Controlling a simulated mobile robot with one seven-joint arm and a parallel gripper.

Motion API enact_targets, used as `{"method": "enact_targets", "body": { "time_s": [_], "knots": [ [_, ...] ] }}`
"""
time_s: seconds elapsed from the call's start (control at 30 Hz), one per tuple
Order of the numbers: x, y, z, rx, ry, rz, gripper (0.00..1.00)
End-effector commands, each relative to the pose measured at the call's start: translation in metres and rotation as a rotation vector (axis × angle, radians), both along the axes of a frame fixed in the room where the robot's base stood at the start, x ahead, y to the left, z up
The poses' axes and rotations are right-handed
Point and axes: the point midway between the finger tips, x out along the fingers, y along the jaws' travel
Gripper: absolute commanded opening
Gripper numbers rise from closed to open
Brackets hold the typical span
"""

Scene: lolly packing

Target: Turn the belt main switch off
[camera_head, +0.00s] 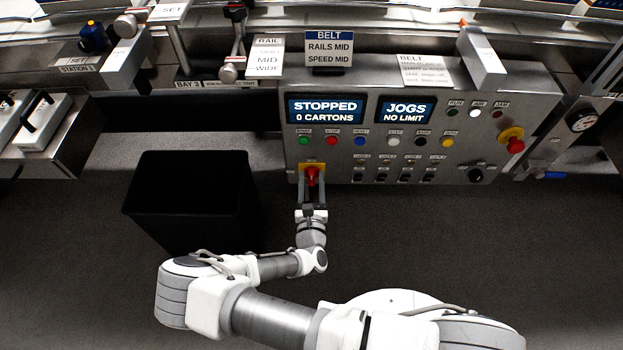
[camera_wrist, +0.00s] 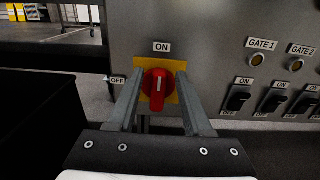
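The belt main switch (camera_head: 312,176) is a red rotary knob on a yellow plate, at the lower left of the grey control panel. In the wrist view the red knob (camera_wrist: 157,84) has its white mark upright, pointing at the ON label (camera_wrist: 161,47). The OFF label (camera_wrist: 118,80) is to its left. My gripper (camera_head: 312,190) is in front of the switch. In the wrist view its two fingers (camera_wrist: 157,90) stand apart on either side of the knob, with visible gaps. Whether the fingertips reach past the knob's face is unclear.
A black bin (camera_head: 190,205) stands on the floor left of my gripper. The panel's left screen (camera_head: 325,110) reads STOPPED, 0 CARTONS. Gate toggle switches (camera_wrist: 238,98) sit right of the knob. A red emergency button (camera_head: 514,144) is at the panel's right. The floor at right is clear.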

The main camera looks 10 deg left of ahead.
Motion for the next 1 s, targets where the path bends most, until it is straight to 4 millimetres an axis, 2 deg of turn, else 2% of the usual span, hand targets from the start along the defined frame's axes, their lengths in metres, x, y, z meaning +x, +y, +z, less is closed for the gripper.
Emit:
{"method": "enact_targets", "body": {
  "time_s": [0.03, 0.2, 0.27, 0.67, 1.0],
  "knots": [
    [0.0000, 0.0000, 0.0000, 0.000, 0.000, 0.000, 0.39],
    [-0.0001, 0.0000, -0.0001, 0.000, 0.000, 0.000, 0.08],
    [-0.0001, 0.0000, -0.0001, 0.000, 0.000, 0.000, 0.00],
    [-0.0002, 0.0003, 0.0006, -0.022, -0.004, -0.001, 0.00],
    [-0.0008, 0.0047, 0.0015, -0.204, -0.047, 0.000, 0.00]
  ]
}}
